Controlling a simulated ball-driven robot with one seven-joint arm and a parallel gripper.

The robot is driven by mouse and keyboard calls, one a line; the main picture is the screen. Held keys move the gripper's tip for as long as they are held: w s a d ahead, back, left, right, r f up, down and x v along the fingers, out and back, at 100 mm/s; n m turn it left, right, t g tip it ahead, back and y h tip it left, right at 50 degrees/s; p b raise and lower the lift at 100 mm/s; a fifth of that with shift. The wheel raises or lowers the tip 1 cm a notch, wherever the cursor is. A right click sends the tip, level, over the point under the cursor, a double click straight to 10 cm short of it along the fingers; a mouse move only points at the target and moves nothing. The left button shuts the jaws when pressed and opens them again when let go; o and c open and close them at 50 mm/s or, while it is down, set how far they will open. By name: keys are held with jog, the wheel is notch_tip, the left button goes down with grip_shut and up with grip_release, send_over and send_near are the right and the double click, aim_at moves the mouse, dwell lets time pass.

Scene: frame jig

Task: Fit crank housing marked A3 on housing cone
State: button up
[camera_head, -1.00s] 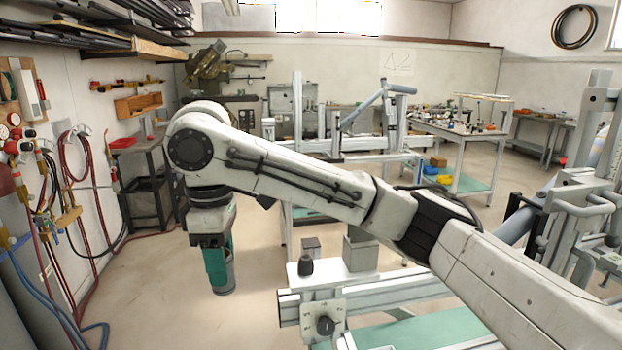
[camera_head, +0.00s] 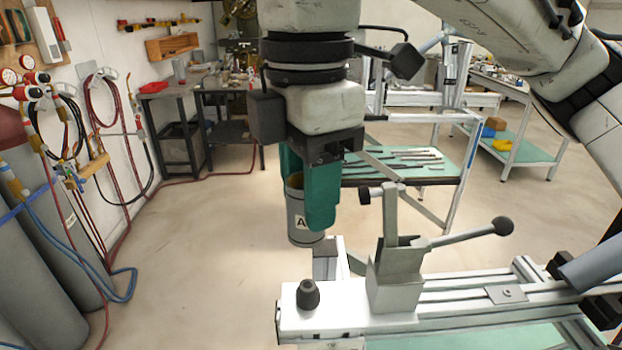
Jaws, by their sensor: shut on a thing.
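My gripper (camera_head: 312,203) has teal fingers and is shut on a grey cylindrical crank housing (camera_head: 297,218). The housing hangs upright below the fingers. Its label shows an "A"; the rest of the label is hidden by the front finger. A small dark cone-shaped piece, which looks like the housing cone (camera_head: 309,294), stands on the white left end of the jig rail. The housing is above and apart from it, and appears farther back.
A grey block with an upright clamp (camera_head: 397,275) and a black-knobbed lever (camera_head: 503,226) stands on the jig rail (camera_head: 450,300), right of the cone. A green-topped table (camera_head: 390,175) is behind. Gas cylinders (camera_head: 50,230) and hoses line the left wall.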

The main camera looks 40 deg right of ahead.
jog(key=b, duration=0.5)
send_over(310, 284)
jog(key=shift+a+f, duration=0.15)
jog(key=shift+f, duration=2.5)
jog(key=shift+f+b, duration=1.15)
jog(key=shift+f, duration=1.85)
dwell(0.5)
jog(key=o, duration=1.2)
jog(key=shift+r, duration=0.1)
notch_tip(310, 284, up, 11)
jog(key=p, duration=0.1)
jog(key=shift+f, duration=0.2)
